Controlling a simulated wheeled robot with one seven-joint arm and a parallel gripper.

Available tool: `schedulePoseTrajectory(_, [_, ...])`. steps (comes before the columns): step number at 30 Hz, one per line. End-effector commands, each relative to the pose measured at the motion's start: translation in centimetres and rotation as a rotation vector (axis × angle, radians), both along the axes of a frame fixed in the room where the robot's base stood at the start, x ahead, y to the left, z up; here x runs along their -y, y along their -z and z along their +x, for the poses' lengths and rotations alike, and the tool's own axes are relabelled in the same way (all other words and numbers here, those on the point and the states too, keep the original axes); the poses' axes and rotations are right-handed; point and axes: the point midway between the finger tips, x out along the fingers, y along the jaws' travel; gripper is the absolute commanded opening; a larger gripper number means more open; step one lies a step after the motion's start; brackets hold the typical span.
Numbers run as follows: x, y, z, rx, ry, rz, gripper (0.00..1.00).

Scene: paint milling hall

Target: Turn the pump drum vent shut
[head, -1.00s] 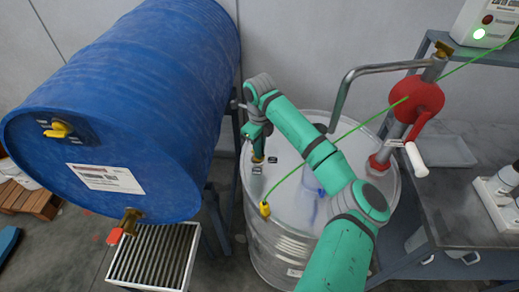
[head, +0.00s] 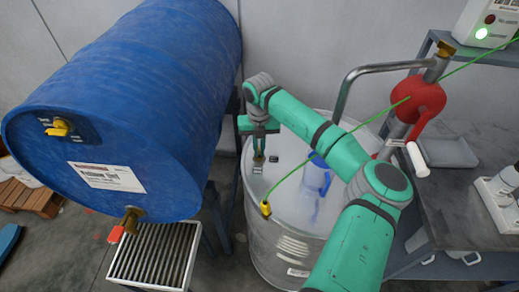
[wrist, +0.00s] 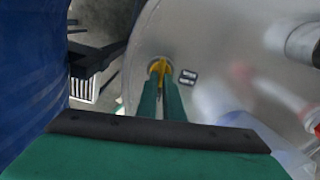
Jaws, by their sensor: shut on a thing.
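The pump drum (head: 290,225) is the pale metal drum with the red hand pump (head: 420,97) on its lid. Its vent is a small yellow handle (wrist: 161,68) near the rim, with small dark labels (wrist: 188,76) beside it. My gripper (wrist: 160,88) comes down over the vent, and its two green fingers are shut on the yellow handle, one on each side. In the head view my gripper (head: 259,155) sits low at the lid's left side and hides most of the vent. The labels are too small to read.
A blue drum (head: 130,100) lies on its side at left, with its own yellow vent handle (head: 60,128) and a brass tap (head: 130,218) above a grate (head: 155,255). A green cable clips to the drum rim by a yellow clamp (head: 265,209). A bluish clear vessel (head: 316,178) stands on the lid.

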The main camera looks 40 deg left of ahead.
Motion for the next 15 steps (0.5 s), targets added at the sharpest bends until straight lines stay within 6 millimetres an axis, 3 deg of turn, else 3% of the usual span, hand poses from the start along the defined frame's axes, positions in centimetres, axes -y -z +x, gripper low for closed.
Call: schedulePoseTrajectory(15, [-0.02,-0.04,-0.02,0.001,0.168,-0.001,0.0])
